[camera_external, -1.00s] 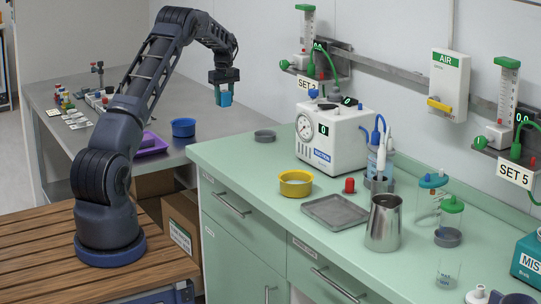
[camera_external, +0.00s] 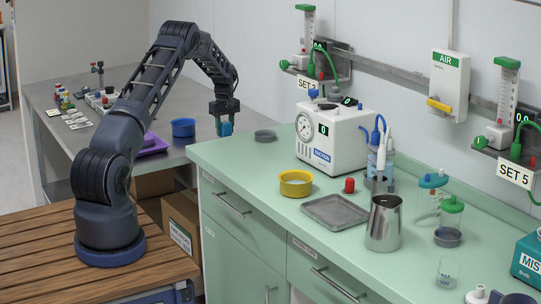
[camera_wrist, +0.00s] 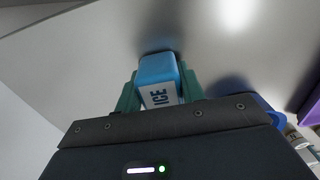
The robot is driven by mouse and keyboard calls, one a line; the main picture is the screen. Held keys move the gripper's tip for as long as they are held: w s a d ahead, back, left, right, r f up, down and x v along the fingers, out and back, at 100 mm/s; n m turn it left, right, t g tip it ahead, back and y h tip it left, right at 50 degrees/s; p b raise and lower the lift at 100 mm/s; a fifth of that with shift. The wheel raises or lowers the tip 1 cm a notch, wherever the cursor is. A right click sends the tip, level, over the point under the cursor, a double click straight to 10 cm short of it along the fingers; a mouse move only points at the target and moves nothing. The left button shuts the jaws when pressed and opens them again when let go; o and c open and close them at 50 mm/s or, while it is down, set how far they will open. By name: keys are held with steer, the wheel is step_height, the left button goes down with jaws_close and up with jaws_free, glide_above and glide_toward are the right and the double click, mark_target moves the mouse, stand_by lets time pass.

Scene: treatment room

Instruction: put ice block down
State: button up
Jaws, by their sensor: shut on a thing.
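The ice block (camera_wrist: 158,70) is blue with a white label reading "ICE" in the wrist view. My gripper (camera_wrist: 155,88) is shut on it, with a green finger on each side. In the external view my gripper (camera_external: 225,121) points down and holds the ice block (camera_external: 224,128) near the right edge of the grey metal table (camera_external: 185,100). Whether the block touches the table top cannot be told.
On the green counter (camera_external: 250,165) are a grey dish (camera_external: 264,136), a yellow bowl (camera_external: 295,183) and a white machine (camera_external: 330,138). Small bottles stand at the table's left.

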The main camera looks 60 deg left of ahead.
mark_target(225, 122)
steer(key=o, duration=1)
steer(key=shift+f, duration=0.1)
step_height(225, 122, up, 12)
steer(key=shift+r, duration=0.15)
steer(key=shift+d+r, duration=0.1)
